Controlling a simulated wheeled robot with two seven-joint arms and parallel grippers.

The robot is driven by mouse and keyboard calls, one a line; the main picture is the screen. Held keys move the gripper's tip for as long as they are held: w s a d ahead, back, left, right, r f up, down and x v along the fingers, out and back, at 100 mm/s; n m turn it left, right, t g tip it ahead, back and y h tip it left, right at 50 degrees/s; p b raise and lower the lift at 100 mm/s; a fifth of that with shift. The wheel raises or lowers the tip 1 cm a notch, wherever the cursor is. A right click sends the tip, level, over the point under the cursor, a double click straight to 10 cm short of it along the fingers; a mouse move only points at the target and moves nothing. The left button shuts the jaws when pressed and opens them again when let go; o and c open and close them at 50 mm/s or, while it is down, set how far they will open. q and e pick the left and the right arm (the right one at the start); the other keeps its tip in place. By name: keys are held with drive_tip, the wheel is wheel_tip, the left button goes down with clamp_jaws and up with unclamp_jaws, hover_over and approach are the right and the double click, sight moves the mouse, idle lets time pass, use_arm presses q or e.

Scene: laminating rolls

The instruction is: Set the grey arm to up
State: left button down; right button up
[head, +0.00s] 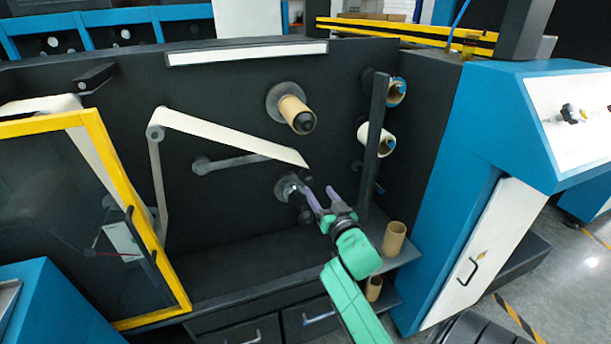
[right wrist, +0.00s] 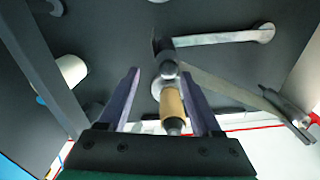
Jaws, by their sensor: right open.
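The grey arm (head: 232,161) is a flat bar on the dark machine wall, lying close to level. Its round pivot is at its left end, and its right part passes behind the pale film strip. It also shows in the right wrist view (right wrist: 222,38), with a dark roller end (right wrist: 169,70) at its free end. My right gripper (head: 318,192) is open and empty, its purple fingers pointing at the wall near that free end and the lower spindle (head: 284,188). Whether a finger touches the arm I cannot tell. My left gripper is not in view.
A cardboard core (head: 295,112) sits on the spindle above my gripper. The pale film strip (head: 230,134) slants down to the arm's free end. A dark upright post (head: 373,140) and a white core (head: 376,139) stand right. A yellow-framed door (head: 100,120) is left.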

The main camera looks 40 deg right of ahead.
sight(304, 176)
drive_tip(key=x, duration=0.2)
drive_tip(key=a+x, duration=0.1)
drive_tip(key=x, duration=0.2)
drive_tip(key=r+x, duration=0.1)
drive_tip(key=x, duration=0.2)
drive_tip(key=shift+w+a, duration=0.25)
drive_tip(key=shift+w, duration=0.2)
drive_tip(key=shift+w+d+f, duration=0.2)
drive_tip(key=shift+w+d, duration=0.4)
drive_tip(key=shift+w, duration=0.3)
drive_tip(key=shift+w+d+f, duration=0.1)
drive_tip(key=shift+c, duration=0.3)
drive_tip(key=c, duration=1)
use_arm(q)
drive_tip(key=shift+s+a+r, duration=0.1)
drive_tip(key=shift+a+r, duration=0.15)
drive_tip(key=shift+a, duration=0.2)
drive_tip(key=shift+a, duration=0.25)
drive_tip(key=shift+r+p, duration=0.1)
drive_tip(key=shift+p, duration=0.25)
use_arm(e)
drive_tip(key=shift+r, duration=0.2)
